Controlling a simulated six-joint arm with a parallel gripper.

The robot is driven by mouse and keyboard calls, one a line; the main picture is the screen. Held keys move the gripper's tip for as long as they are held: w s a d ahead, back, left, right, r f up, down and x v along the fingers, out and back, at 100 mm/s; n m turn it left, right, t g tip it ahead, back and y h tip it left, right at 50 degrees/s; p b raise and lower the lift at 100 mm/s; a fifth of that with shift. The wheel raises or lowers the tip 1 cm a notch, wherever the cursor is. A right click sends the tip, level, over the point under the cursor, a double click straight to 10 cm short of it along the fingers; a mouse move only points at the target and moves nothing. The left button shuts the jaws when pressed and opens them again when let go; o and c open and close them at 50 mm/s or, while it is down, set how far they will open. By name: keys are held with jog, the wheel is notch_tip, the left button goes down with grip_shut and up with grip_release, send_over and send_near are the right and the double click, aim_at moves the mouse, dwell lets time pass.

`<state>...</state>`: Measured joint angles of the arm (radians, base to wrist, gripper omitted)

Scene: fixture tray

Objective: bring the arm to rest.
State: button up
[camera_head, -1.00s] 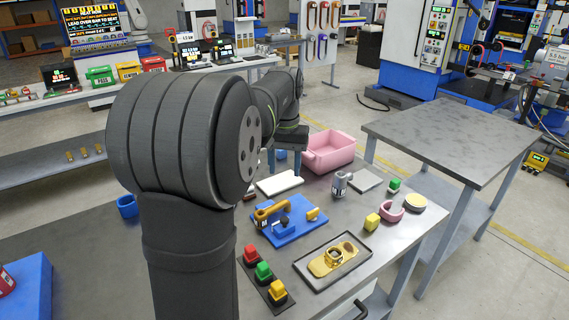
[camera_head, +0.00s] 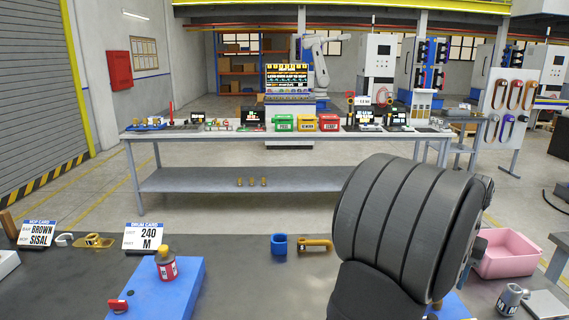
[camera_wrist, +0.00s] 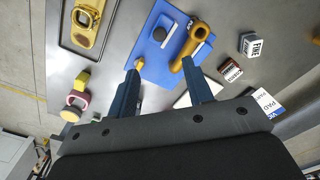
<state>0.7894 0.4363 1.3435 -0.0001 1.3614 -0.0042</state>
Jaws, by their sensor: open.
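My arm (camera_head: 405,215) stands at the right of the head view, its large dark joint over the bench. Beyond the fingertips lies a blue plate (camera_wrist: 148,62) on the grey bench.
The head view shows a pink bin (camera_head: 508,262), a blue cup (camera_head: 279,245) and a blue block (camera_head: 190,285).

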notch_tip(320, 180, down, 13)
jog(key=shift+w+f, duration=0.1)
jog(key=shift+w, duration=0.4)
